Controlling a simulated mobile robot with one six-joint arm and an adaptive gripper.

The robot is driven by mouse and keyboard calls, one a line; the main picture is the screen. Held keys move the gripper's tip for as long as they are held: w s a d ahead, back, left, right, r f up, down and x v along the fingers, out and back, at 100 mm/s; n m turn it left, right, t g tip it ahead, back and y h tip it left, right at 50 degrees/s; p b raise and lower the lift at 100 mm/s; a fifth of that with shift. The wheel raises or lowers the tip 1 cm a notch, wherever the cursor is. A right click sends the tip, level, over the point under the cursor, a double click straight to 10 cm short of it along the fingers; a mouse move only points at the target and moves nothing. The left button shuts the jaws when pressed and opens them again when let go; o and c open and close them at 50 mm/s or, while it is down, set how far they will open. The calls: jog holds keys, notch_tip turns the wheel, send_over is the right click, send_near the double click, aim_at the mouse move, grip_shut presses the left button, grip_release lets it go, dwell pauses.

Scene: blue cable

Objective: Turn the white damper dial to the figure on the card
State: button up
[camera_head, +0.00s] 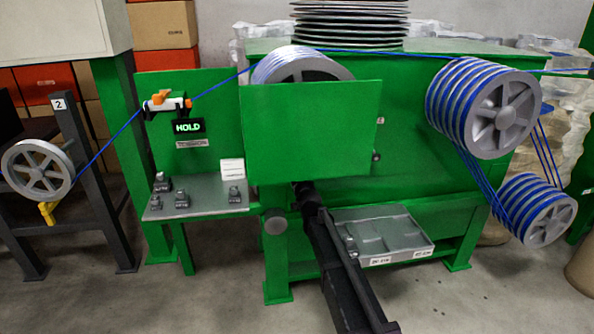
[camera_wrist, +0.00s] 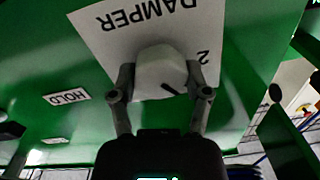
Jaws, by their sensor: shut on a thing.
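The white damper dial (camera_wrist: 158,70) sits on a white plate (camera_wrist: 100,38) lettered DAMPER, upside down in the wrist view. A figure 2 (camera_wrist: 203,57) shows on the plate, right of the dial. A short dark line marks the dial's lower right edge. My gripper (camera_wrist: 159,84) is shut on the dial, one finger on each side. In the head view the dial and my fingers are hidden behind the green panel. A small white card (camera_head: 232,168) stands on the side shelf; its writing is too small to read.
The green panel (camera_head: 310,128) hangs in front of my arm's end. A HOLD sign (camera_head: 188,126) is on the left board. Small dark blocks stand on the grey shelf (camera_head: 205,207). A blue cable (camera_head: 385,53) runs over grooved wheels (camera_head: 500,113). A grey tray (camera_head: 405,235) lies right of my arm.

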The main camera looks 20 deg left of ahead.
jog(key=m, duration=0.5)
jog(key=shift+w+m, duration=0.15)
jog(key=shift+m, duration=0.25)
jog(key=o, duration=1.1)
jog(key=shift+o, duration=0.2)
jog(key=v, duration=0.7)
jog(key=shift+s, duration=0.3)
jog(key=shift+d+f, duration=0.1)
jog(key=shift+d, duration=0.05)
